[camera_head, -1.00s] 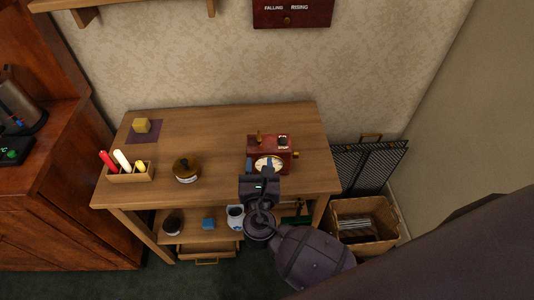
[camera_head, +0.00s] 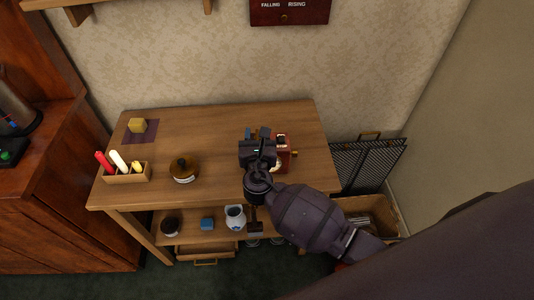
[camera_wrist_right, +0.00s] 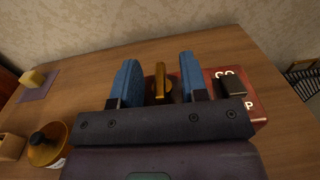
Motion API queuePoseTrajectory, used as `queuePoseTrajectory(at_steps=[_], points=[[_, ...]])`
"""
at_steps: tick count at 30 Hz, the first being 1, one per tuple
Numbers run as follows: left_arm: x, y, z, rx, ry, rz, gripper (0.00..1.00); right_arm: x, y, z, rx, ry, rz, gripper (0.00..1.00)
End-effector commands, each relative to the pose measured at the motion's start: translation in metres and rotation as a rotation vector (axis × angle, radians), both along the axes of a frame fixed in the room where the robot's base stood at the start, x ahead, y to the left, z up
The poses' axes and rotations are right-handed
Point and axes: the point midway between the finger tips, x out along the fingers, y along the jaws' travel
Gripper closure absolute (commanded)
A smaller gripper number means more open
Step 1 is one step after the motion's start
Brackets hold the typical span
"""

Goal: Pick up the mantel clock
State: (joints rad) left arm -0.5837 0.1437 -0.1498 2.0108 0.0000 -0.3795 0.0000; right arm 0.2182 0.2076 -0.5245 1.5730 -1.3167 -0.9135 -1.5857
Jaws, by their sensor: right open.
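The mantel clock (camera_head: 284,155) is a red-brown box at the right of the wooden table, mostly hidden behind my right gripper in the head view. In the right wrist view its red top (camera_wrist_right: 257,108) shows with dark and white markings. Its upright brass handle (camera_wrist_right: 161,82) shows between the two blue finger pads. My right gripper (camera_head: 257,133) is open over the clock, one finger on each side of the handle, with gaps visible. Its fingers also show in the right wrist view (camera_wrist_right: 158,80). My left gripper is not in view.
A brown lidded jar (camera_head: 184,171), a box of candles (camera_head: 127,177) and a yellow block (camera_head: 137,125) on a purple mat stand to the left. A black mesh screen (camera_head: 367,163) stands right of the table (camera_head: 205,128). The table's back middle is clear.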

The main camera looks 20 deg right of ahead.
Motion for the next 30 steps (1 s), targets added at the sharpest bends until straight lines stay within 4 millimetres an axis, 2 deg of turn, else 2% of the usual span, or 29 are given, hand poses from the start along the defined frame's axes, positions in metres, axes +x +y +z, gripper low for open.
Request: queuePoseTrajectory(at_steps=[6,14,15,30], points=[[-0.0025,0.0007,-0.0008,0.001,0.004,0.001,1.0,0.0009,-0.0004,0.0004,0.001,0.0,0.0,0.6],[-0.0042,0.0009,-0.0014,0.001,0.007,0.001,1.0,0.0006,-0.0003,0.0003,0.001,0.0,0.0,0.98],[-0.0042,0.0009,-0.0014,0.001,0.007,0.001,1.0,0.0006,-0.0003,0.0003,0.001,0.0,0.0,1.0],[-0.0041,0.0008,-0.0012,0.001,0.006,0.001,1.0,0.0005,-0.0003,0.0002,0.001,0.0,0.0,1.0]])
